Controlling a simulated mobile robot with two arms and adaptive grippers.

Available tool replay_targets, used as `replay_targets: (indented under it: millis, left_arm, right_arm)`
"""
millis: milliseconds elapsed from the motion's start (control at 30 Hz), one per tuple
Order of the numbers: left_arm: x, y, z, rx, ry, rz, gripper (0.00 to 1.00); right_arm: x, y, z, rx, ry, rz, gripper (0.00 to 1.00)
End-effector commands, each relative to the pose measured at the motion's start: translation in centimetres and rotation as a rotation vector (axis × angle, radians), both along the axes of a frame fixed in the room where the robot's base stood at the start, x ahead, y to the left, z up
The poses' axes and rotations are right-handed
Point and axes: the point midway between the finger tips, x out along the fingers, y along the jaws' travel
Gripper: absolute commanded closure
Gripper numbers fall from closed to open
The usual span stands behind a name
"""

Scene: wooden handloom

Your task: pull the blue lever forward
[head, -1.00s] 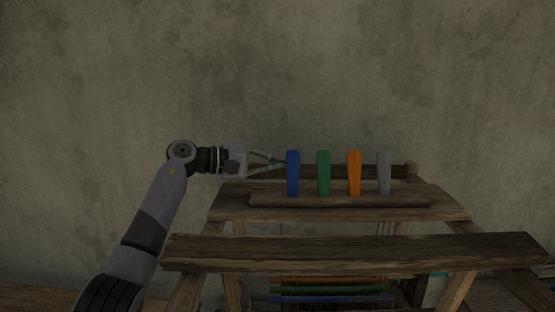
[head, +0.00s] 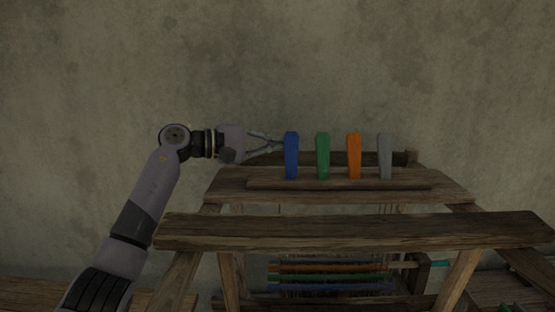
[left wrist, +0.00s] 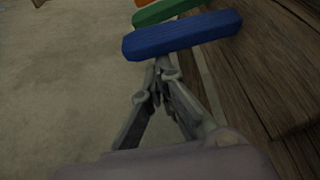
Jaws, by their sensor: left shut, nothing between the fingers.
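The blue lever (head: 291,157) stands upright at the left end of a row of levers on top of the wooden loom. In the left wrist view the blue lever (left wrist: 182,36) lies across the top, just beyond my fingertips. My left gripper (head: 279,144) is shut and empty, coming in from the left at the blue lever's left side, near its upper half. The left wrist view shows the left gripper (left wrist: 160,72) with its fingertips together, close to the lever. I cannot tell whether they touch it. My right gripper is not in view.
A green lever (head: 322,157), an orange lever (head: 354,157) and a grey lever (head: 385,157) stand in line to the right of the blue one. A wooden beam (head: 350,231) crosses the loom's front. A plain wall (head: 280,60) is behind.

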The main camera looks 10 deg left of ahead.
Motion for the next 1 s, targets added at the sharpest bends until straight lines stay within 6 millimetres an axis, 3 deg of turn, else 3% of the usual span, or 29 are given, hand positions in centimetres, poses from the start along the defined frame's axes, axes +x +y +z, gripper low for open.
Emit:
replay_targets:
  millis: [33, 100, 400, 567, 800, 1000]
  left_arm:
    - [-0.3, 0.0, -0.8, 0.009, -0.041, 0.001, 1.0]
    - [-0.7, -0.1, -0.6, 0.022, -0.101, 0.0, 1.0]
    - [-2.7, -0.5, 0.5, 0.073, -0.365, 0.0, 1.0]
    - [-3.5, -0.7, 1.0, 0.094, -0.461, 0.0, 1.0]
    - [-3.5, -0.6, 1.4, 0.092, -0.453, 0.0, 1.0]
    - [-4.5, 1.3, 1.1, 0.093, -0.451, 0.003, 1.0]
  right_arm:
    - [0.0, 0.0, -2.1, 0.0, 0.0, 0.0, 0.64]
    - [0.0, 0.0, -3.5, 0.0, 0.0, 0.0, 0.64]
    - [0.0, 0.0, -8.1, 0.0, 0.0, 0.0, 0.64]
    - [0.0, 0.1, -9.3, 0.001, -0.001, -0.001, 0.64]
    - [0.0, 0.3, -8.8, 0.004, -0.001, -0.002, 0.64]
    - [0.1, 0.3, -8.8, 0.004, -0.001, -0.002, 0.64]
